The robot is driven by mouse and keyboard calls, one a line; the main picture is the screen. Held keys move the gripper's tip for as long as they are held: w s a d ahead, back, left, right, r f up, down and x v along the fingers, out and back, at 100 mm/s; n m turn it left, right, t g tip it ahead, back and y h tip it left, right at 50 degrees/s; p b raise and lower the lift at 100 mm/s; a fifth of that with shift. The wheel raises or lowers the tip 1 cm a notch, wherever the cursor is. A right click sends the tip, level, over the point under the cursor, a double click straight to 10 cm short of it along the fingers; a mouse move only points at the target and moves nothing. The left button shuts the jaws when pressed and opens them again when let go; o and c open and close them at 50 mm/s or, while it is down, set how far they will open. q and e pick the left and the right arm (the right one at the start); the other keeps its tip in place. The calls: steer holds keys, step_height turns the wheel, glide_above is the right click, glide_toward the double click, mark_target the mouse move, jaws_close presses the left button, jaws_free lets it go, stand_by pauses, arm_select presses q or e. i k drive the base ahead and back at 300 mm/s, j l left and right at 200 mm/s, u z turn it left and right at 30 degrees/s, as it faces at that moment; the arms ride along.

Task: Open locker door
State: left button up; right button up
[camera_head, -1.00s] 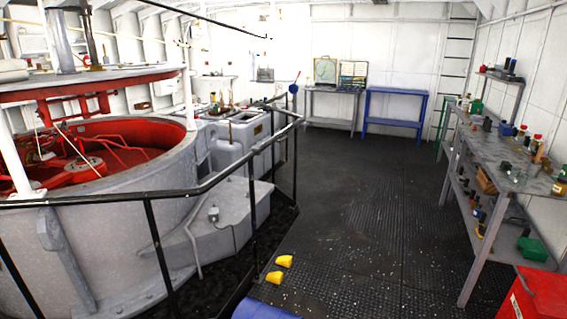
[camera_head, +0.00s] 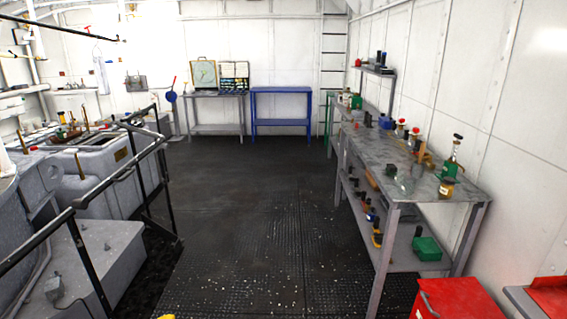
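No locker door can be clearly made out in this view. A red metal box or cabinet (camera_head: 462,297) with a small pale handle on its front-left side stands at the bottom right, cut off by the lower edge. I cannot tell whether it is the locker. Neither of my grippers is in view.
Dark deck floor (camera_head: 255,195) lies open ahead. A black railing (camera_head: 100,188) bounds the left, beside grey machinery (camera_head: 105,160). A grey two-level workbench (camera_head: 400,180) with bottles and tools lines the right wall. A blue table (camera_head: 281,112) and a grey table (camera_head: 213,115) stand at the back.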

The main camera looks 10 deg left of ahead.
mark_target(73, 103)
steer(key=i+u, duration=0.15)
steer(key=i, duration=0.55)
steer(key=i+l+u, duration=0.15)
steer(key=i, duration=0.6)
steer(key=i+u, duration=0.35)
steer(key=i, duration=0.35)
steer(key=i+l+u, duration=0.1)
steer(key=i+u, duration=0.2)
steer(key=i, duration=0.45)
steer(key=i+u, duration=0.25)
steer(key=i, duration=1.35)
steer(key=i+j+z, duration=0.1)
steer(key=i+z, duration=0.25)
steer(key=i, duration=1.15)
steer(key=i+u, duration=0.3)
steer(key=i, duration=0.5)
steer(key=i+l+u, duration=0.15)
steer(key=i+u, duration=0.15)
steer(key=i, duration=1.05)
steer(key=i+j+z, duration=0.15)
steer(key=i, duration=1)
steer(key=i+l+z, duration=0.1)
steer(key=i+z, duration=0.2)
steer(key=i, duration=1.2)
steer(key=i+j+u, duration=0.25)
steer(key=i+u, duration=0.75)
steer(key=i+l+u, duration=0.1)
steer(key=i+u, duration=0.4)
